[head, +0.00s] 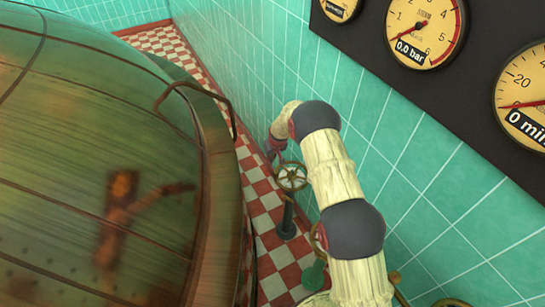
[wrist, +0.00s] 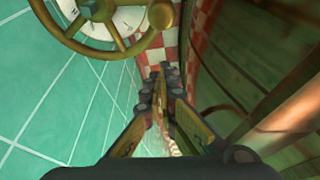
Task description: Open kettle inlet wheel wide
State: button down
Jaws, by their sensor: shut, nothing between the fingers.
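A brass spoked handwheel (head: 291,177) stands on a dark post beside the large copper kettle (head: 90,150) in the head view. A second wheel (head: 318,238), on a green post, is partly hidden behind my arm. No label shows which is the inlet wheel. My gripper (head: 273,153) is small and partly hidden at the arm's far end, just above and left of the first wheel. In the wrist view, my gripper (wrist: 166,80) is shut and empty, fingers together. A brass wheel (wrist: 120,45) with a white dial behind it lies up and left of the fingertips, apart from them.
The kettle's curved side and rim fill the left, with a dark handle (head: 205,90) arching out. A teal tiled wall (head: 260,60) and a dark gauge panel (head: 370,30) stand at the right. A narrow red-and-white checkered floor (head: 262,215) runs between.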

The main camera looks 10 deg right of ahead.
jog(key=shift+s+d+f+b, duration=0.1)
jog(key=shift+s+d+f, duration=0.05)
jog(key=shift+s, duration=0.45)
jog(key=shift+s+d+f+b, duration=0.1)
jog(key=shift+s+f+b, duration=0.05)
jog(key=shift+s, duration=0.5)
jog(key=shift+s+d+f+b, duration=0.1)
jog(key=shift+s+d+f, duration=0.05)
jog(key=shift+s, duration=0.45)
jog(key=shift+f+b, duration=0.1)
jog(key=shift+b, duration=0.3)
